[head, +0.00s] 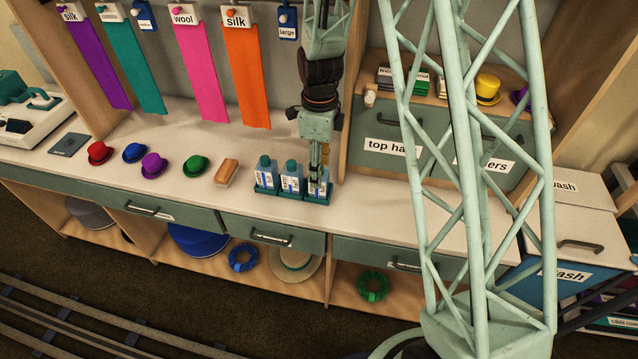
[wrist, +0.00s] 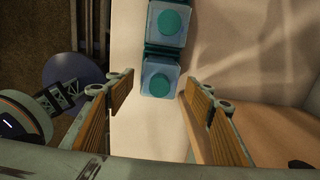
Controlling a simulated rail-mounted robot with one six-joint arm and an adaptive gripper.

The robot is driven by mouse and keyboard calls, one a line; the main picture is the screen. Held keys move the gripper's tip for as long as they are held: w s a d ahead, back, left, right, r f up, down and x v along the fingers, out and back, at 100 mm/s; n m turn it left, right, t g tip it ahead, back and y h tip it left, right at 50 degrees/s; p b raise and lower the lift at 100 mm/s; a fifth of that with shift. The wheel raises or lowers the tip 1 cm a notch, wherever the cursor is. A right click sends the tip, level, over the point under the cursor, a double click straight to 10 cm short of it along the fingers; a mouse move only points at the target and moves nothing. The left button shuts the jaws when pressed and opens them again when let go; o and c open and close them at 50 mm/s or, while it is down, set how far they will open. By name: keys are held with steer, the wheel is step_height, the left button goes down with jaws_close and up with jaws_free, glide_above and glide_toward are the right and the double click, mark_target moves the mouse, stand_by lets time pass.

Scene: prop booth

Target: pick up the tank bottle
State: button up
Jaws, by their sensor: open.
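Three clear bottles with teal caps and blue-and-white labels stand upright in a row on the counter: left (head: 265,178), middle (head: 291,183) and right (head: 313,188). The labels are too small to read, so I cannot tell which is the tank bottle. My gripper (head: 318,172) points down at the right bottle and partly hides it in the head view. In the wrist view my gripper (wrist: 160,86) is open, with the right bottle's cap (wrist: 161,84) seen from above between the fingertips. A second bottle (wrist: 168,22) shows beyond it.
Teal holders (head: 291,196) hold the bottles close together. A brown block (head: 227,173) and several small hats, including a green one (head: 196,165), lie to the left. A drawer cabinet (head: 385,140) stands behind on the right. Bare counter (head: 375,200) lies right of the bottles.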

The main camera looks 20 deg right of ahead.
steer(key=shift+a+f, duration=0.1)
steer(key=shift+f, duration=2.05)
steer(key=shift+c, duration=0.7)
steer(key=c, duration=0.9)
steer(key=shift+r, duration=0.15)
steer(key=shift+r, duration=1.6)
steer(key=s, duration=0.5)
steer(key=s+a+r, duration=0.1)
steer(key=s, duration=1)
steer(key=shift+a+r, duration=0.2)
steer(key=shift+r, duration=0.1)
